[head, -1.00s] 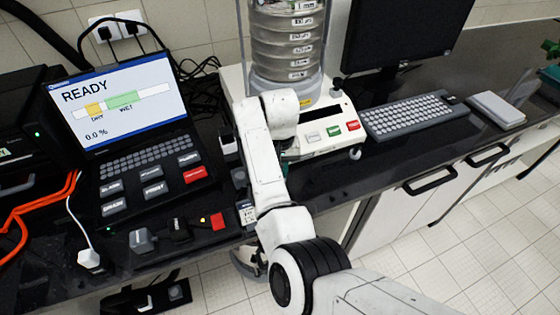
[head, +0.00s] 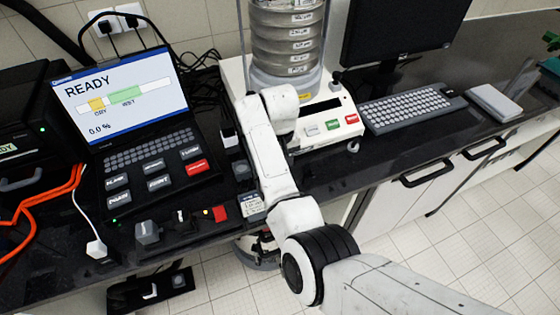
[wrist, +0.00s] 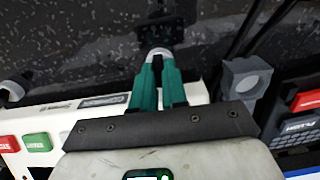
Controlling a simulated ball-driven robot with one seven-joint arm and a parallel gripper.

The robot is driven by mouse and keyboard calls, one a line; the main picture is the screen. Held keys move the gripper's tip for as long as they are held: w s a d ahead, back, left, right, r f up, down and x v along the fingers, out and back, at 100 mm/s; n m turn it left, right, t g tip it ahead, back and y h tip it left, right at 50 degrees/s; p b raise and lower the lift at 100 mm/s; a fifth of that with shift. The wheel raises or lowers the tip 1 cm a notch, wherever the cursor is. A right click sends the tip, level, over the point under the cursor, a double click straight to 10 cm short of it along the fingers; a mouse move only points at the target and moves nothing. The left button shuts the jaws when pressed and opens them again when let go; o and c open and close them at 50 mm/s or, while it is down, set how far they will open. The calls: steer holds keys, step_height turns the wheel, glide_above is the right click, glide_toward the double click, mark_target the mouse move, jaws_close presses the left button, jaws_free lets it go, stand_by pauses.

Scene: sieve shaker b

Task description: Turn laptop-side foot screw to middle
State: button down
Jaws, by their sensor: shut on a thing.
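The sieve shaker (head: 240,85) stands on the dark bench, with its stacked sieves above a white base. In the wrist view, my gripper's teal fingers (wrist: 158,75) are closed on the laptop-side foot screw (wrist: 158,52), at the edge of the white base. Only the pale rounded end of the screw shows between the tips; its setting cannot be read. The other front foot screw (wrist: 14,90) shows at the left of the wrist view and at the base's right front corner in the head view (head: 353,147). My arm hides my gripper in the head view.
The laptop (head: 120,95) reading READY stands left of the shaker. A grey holder with a round hole (wrist: 246,78) is close to my gripper. Small boxes and a red block (head: 220,213) lie along the front edge. A keyboard (head: 410,106) lies to the right.

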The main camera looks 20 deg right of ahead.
steer(key=c, duration=1.4)
jaws_free()
steer(key=shift+c, duration=0.2)
steer(key=shift+r, duration=0.1)
step_height(320, 180, up, 11)
steer(key=b, duration=0.1)
